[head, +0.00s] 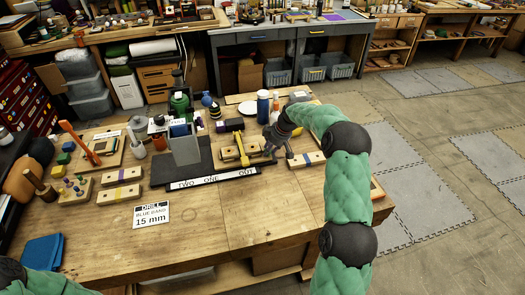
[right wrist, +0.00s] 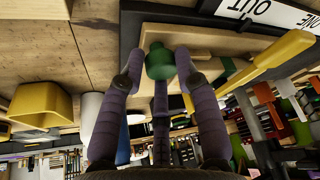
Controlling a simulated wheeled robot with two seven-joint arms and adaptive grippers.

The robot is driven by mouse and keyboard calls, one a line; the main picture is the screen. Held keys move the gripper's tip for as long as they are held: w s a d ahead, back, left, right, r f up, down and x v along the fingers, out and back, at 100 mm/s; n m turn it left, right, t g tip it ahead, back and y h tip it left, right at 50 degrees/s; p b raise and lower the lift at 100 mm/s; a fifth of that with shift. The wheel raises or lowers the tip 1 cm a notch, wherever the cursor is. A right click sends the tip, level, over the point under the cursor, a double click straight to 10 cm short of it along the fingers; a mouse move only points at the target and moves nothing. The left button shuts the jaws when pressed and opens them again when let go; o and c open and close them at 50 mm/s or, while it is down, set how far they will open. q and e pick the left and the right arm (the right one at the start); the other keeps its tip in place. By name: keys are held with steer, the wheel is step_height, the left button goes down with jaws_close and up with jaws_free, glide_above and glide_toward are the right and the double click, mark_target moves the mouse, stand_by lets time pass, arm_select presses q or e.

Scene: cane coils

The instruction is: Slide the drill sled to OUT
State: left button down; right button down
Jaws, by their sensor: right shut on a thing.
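The drill sled (head: 229,155) is a pale wooden board with a yellow clamp bar (head: 241,148). It sits on the dark base, right of a grey upright block (head: 185,146). A white strip (head: 213,179) along the front reads TWO, ONE, OUT from left to right; the sled stands behind the ONE-to-OUT part. My right gripper (head: 268,148) is at the sled's right end. In the right wrist view its purple fingers are shut on a green knob (right wrist: 160,62) by the wooden board (right wrist: 205,38). My left gripper is out of view; only its arm shows at bottom left.
A card (head: 151,215) reads DRILL, BLUE BAND, 15 mm. Banded wooden blocks (head: 119,193) lie at left and another (head: 305,160) lies right of the gripper. A blue-and-white bottle (head: 263,106) and several jars stand behind. The table front is mostly clear.

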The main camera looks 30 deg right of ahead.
steer(key=shift+w+d+r, duration=0.2)
steer(key=shift+d+r, duration=0.05)
steer(key=shift+r, duration=0.1)
steer(key=c, duration=0.9)
jaws_free()
steer(key=shift+c, duration=0.2)
steer(key=shift+a+f, duration=0.1)
steer(key=shift+f, duration=0.05)
steer(key=shift+s, duration=0.1)
steer(key=v, duration=1.2)
